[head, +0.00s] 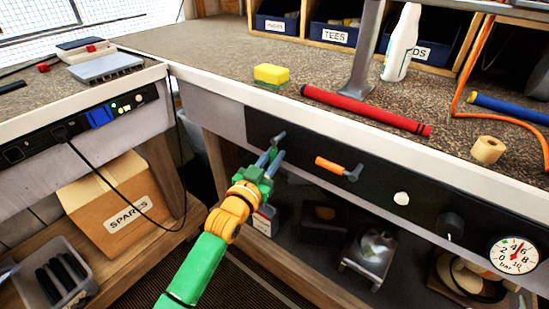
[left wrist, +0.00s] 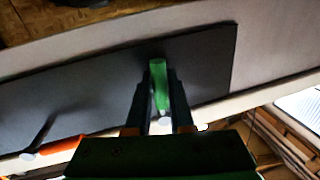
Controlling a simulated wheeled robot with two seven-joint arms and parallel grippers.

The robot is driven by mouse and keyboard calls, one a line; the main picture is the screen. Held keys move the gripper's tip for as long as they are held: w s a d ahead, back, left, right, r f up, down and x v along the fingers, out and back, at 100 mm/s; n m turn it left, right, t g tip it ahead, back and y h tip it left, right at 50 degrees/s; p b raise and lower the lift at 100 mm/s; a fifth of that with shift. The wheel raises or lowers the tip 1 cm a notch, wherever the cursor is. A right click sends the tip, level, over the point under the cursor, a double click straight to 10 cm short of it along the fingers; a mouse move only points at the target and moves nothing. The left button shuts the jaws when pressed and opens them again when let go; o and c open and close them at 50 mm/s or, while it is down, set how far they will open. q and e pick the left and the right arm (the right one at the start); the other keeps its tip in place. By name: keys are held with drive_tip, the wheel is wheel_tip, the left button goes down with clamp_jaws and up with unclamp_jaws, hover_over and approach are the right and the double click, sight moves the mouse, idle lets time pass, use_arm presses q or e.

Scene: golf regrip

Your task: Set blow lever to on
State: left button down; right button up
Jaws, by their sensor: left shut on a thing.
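A dark control panel (head: 300,152) runs along the front of the workbench. My left gripper (head: 271,165) is at its left part, and its two fingers are shut on a green-handled lever (left wrist: 160,88), seen between them in the left wrist view. In the head view the gripper mostly hides this lever's handle, and its grey pivot shows just above the fingers. An orange-handled lever (head: 335,167) is to the right, apart from the gripper, with its handle pointing left. I cannot read which lever is the blow lever. My right gripper is not in view.
Farther right on the panel are a white knob (head: 401,198), a black knob (head: 450,226) and a pressure gauge (head: 514,255). A red grip (head: 365,110), a yellow sponge (head: 271,74) and a tape roll (head: 488,150) lie on the bench. A cardboard box (head: 100,190) stands at lower left.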

use_arm(q)
drive_tip(key=a+r+m+h, duration=0.1)
drive_tip(key=m, duration=0.3)
drive_tip(key=w+a+r+m+h+b, duration=0.1)
drive_tip(key=m, duration=0.4)
drive_tip(key=w+a+r+m+b, duration=0.1)
drive_tip(key=m, duration=0.3)
drive_tip(key=shift+w+a+m+t+h, duration=0.25)
drive_tip(key=shift+m+t+h, duration=0.05)
drive_tip(key=shift+t+h, duration=0.1)
drive_tip(key=shift+w+a+r+m+g+h, duration=0.15)
drive_tip(key=shift+r+m+h, duration=0.3)
drive_tip(key=shift+m, duration=0.95)
drive_tip(key=shift+s+r+m+g+h, duration=0.1)
drive_tip(key=shift+r+m+g+h, duration=0.3)
drive_tip(key=shift+m, duration=1)
drive_tip(key=shift+r, duration=0.2)
drive_tip(key=c, duration=0.8)
unclamp_jaws()
